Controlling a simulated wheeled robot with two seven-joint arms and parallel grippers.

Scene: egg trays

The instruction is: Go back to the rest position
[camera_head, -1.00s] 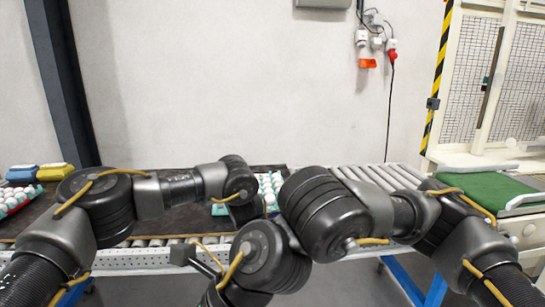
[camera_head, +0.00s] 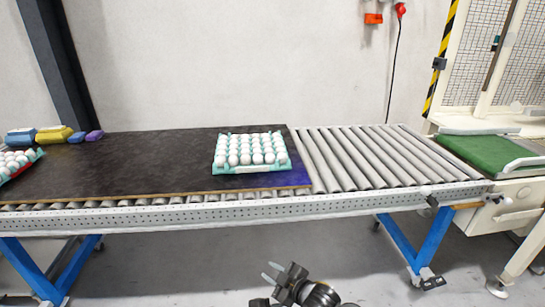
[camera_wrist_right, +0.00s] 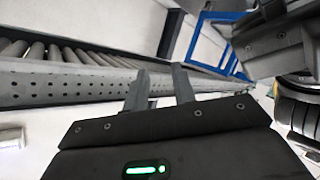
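My right gripper (camera_head: 268,272) is low in front of the conveyor in the head view, over the floor. Its fingers are apart with nothing between them, as the right wrist view also shows (camera_wrist_right: 161,74). A dark part of my other arm, which looks like a gripper body, is at the upper right of the wrist view; its fingers are not clear. A turquoise tray (camera_head: 250,169) full of white eggs (camera_head: 248,148) lies on the dark board (camera_head: 130,165) of the conveyor. No gripper is near it.
The roller conveyor (camera_head: 370,160) has a perforated front rail (camera_head: 200,217) and blue legs (camera_head: 425,240). Another egg tray (camera_head: 38,154) is cut off at the left, with yellow and blue packs (camera_head: 54,134) behind it. A green belt (camera_head: 490,153) is at the right. Floor in front is clear.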

